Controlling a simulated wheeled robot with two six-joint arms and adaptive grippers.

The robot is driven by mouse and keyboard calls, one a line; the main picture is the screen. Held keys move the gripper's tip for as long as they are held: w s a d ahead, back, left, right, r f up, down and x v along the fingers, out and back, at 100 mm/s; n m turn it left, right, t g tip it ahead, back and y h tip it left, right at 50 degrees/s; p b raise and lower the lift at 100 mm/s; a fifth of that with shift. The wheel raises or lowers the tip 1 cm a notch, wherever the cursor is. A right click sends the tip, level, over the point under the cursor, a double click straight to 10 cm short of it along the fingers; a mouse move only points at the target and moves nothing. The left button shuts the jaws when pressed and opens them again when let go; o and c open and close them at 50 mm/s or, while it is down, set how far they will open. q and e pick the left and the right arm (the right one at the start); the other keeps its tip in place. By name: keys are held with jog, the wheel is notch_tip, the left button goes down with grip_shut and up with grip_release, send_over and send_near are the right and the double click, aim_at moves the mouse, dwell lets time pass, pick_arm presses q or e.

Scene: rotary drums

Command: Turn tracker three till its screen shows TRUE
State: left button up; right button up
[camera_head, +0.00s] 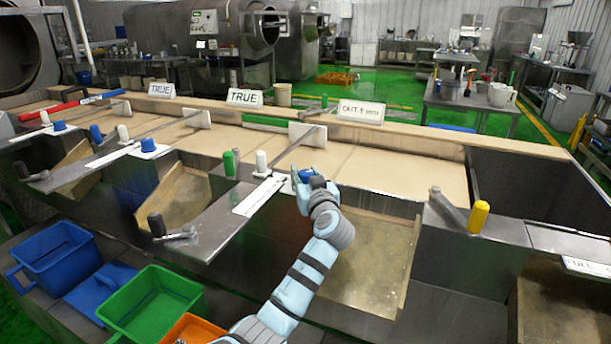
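The third tracker's screen (361,111) stands at the right of the row and reads something like "OUT" with a small value; it does not read TRUE. Below it a rod with a white plate (307,134) runs toward the front, where a white knob (261,161) and a green knob (229,163) stand on the grey ledge. My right gripper is out of view.
The other two screens (244,97) (162,90) read TRUE. A black-handled crank (157,225) and a yellow-handled crank (478,216) flank the station. Blue (55,256), green (152,303) and orange bins stand at lower left.

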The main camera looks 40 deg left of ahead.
pick_arm(q)
jog(key=shift+c, duration=0.7)
jog(key=m+t+h+p, duration=0.2)
jog(key=t, duration=0.1)
jog(key=shift+s+r+m+h+p, duration=0.1)
jog(key=shift+r+m+h+p, duration=0.2)
jog(key=shift+h+p, duration=0.1)
jog(key=shift+f+m+t+h+p, duration=0.15)
jog(key=shift+m+t+h+p, duration=0.25)
jog(key=shift+m+t+h, duration=0.6)
jog(key=shift+f, duration=0.15)
jog(key=o, duration=1.2)
jog(key=v, duration=1.2)
